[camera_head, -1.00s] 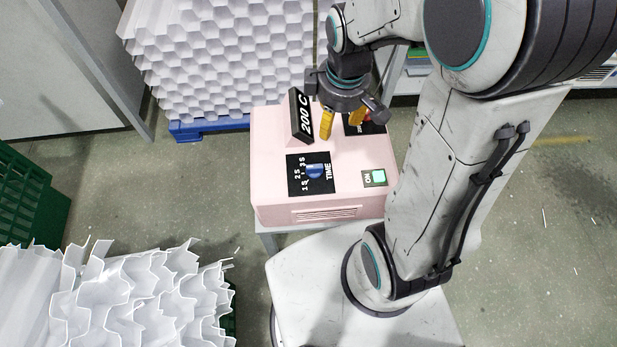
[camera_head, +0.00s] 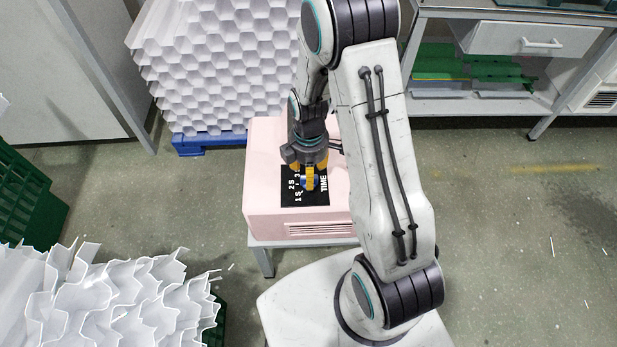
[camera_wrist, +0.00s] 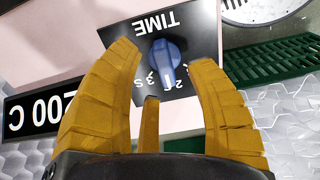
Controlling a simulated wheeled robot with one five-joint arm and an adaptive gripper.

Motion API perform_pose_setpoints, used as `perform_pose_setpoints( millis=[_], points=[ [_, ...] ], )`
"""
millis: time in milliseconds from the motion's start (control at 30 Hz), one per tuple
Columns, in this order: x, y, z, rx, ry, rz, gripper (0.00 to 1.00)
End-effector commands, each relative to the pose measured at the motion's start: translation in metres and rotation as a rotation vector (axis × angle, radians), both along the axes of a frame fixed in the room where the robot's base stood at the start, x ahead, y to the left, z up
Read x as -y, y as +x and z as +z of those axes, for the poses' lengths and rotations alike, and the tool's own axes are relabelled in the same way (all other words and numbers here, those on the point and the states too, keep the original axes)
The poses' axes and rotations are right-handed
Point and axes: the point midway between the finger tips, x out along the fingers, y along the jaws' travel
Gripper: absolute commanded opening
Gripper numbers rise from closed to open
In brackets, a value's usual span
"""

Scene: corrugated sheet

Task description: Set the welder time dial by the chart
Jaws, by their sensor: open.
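The pink welder (camera_head: 262,180) stands on a small table. Its black TIME panel (camera_head: 290,196) is marked 1S, 2S and 3S. The blue time dial (camera_head: 309,184) is partly covered by my gripper (camera_head: 309,176) in the head view. In the wrist view the blue dial (camera_wrist: 163,62) lies between and beyond the open yellow fingers of my gripper (camera_wrist: 168,85), with a pale pointer line on it. I cannot tell whether any finger touches it. A black sign reading "200 C" (camera_wrist: 40,112) shows at left in the wrist view; only "00 C" is clear. No chart shows.
White honeycomb sheets stand on a blue pallet (camera_head: 205,143) behind the welder. More corrugated sheets (camera_head: 100,300) lie front left, near a green crate (camera_head: 30,205). A workbench with a drawer (camera_head: 530,45) stands back right. The floor at right is mostly clear.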

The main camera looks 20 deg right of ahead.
Motion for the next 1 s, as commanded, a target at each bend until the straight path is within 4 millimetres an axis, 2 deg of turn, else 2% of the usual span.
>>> perform_pose_setpoints(
  millis=[100, 300, 667, 700, 1000],
  points=[
    [0.0, -0.001, -0.015, -0.002, 0.0, -0.001, 0.5],
    [0.0, 0.0, -0.028, -0.001, 0.0, -0.001, 0.5],
    [0.0, 0.0, -0.031, 0.0, 0.0, -0.002, 0.5],
    [0.0, 0.0, -0.031, 0.0, 0.0, -0.002, 0.53],
    [0.0, 0.0, -0.031, 0.0, 0.0, -0.002, 0.26]
  ],
)
